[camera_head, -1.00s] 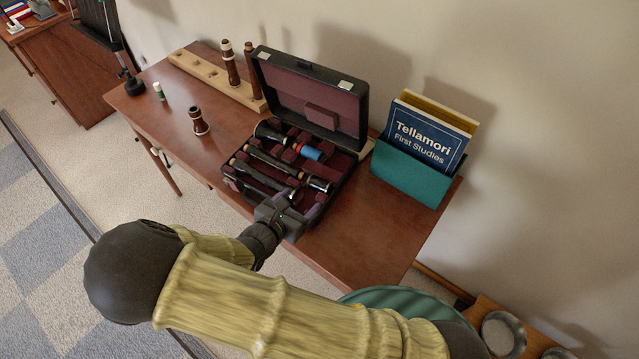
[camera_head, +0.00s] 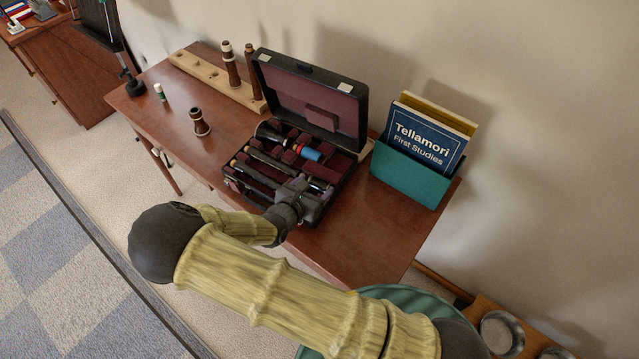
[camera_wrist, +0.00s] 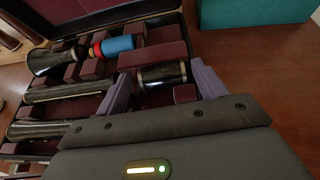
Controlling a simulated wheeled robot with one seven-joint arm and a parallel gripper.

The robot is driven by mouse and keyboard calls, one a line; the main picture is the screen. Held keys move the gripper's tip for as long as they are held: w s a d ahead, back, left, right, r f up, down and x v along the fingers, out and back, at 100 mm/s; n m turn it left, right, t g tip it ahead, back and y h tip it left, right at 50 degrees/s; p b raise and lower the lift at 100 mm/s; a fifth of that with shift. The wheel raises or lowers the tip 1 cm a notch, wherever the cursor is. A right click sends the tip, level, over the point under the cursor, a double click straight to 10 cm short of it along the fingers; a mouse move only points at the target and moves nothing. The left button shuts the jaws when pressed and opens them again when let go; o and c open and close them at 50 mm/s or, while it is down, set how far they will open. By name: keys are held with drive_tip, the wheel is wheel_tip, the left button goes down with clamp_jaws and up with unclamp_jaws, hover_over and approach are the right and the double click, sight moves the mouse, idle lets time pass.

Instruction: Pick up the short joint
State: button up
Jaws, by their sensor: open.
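A short black joint (camera_wrist: 162,76) with metal rings lies in a compartment of the open instrument case (camera_head: 230,190). In the wrist view my gripper (camera_wrist: 160,82) is open, with one purple-grey finger on each side of the joint. I cannot tell whether the fingers touch it. In the head view my gripper (camera_head: 300,190) is over the front right part of the case and largely hides this joint. Longer dark joints (camera_wrist: 68,92) lie to the left in the wrist view, beside a flared bell piece (camera_wrist: 48,60).
A blue cylinder (camera_wrist: 118,47) with a red end lies close by in the case. The raised lid (camera_head: 318,100) stands behind. A teal book holder (camera_head: 410,178) is on the right. A brown piece (camera_head: 199,122) and a wooden rack (camera_head: 215,78) stand left and behind.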

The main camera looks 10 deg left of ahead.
drive_tip(key=shift+w+d+f, duration=0.2)
drive_tip(key=shift+w+d, duration=0.05)
drive_tip(key=shift+w, duration=0.3)
drive_tip(key=shift+c, duration=0.4)
drive_tip(key=c, duration=0.7)
drive_tip(key=shift+o, duration=0.2)
wheel_tip(320, 180, up, 10)
